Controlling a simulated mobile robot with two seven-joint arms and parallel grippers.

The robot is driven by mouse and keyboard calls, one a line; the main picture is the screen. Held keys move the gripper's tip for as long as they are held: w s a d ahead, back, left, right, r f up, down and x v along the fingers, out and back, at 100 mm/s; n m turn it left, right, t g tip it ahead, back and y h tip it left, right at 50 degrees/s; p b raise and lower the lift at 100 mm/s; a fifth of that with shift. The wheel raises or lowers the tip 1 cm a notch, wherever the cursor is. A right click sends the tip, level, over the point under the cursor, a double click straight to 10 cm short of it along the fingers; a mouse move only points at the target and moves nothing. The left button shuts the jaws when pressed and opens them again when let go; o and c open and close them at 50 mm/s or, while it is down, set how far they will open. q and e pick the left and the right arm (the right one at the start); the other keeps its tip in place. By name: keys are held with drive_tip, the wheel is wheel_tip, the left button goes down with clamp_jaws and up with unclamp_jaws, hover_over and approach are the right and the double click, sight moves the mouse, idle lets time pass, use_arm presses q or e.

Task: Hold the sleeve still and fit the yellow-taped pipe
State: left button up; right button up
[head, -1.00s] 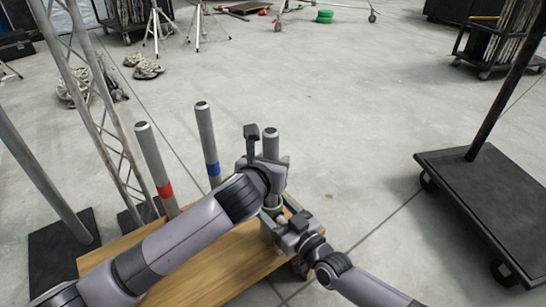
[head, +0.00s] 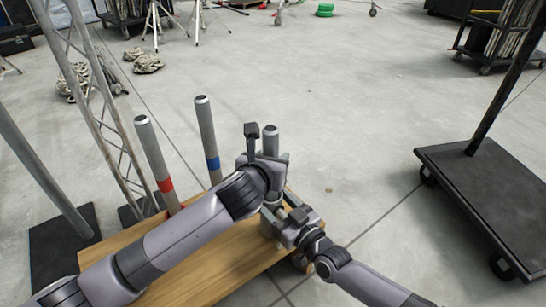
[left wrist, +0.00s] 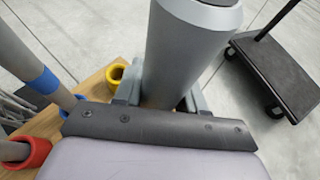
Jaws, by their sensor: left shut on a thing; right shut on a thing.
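My left gripper (head: 270,168) is shut on a grey pipe (head: 270,137), which stands about upright with its top above the jaws. The pipe fills the middle of the left wrist view (left wrist: 188,50). No yellow tape shows on it; its lower part is hidden by my left gripper and arm.
A wooden deck (head: 235,268) lies under my arms. A red-banded pipe (head: 152,155) and a blue-banded pipe (head: 207,135) stand at its left. An empty yellow ring (left wrist: 116,72) shows on the wood. A black cart (head: 485,185) stands right; floor between is clear.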

use_arm(q)
drive_tip(key=o, duration=1.3)
drive_tip(key=shift+f, duration=0.1)
drive_tip(key=shift+s, duration=0.1)
drive_tip(key=shift+v, duration=5.95)
use_arm(e)
drive_tip(key=o, duration=1.6)
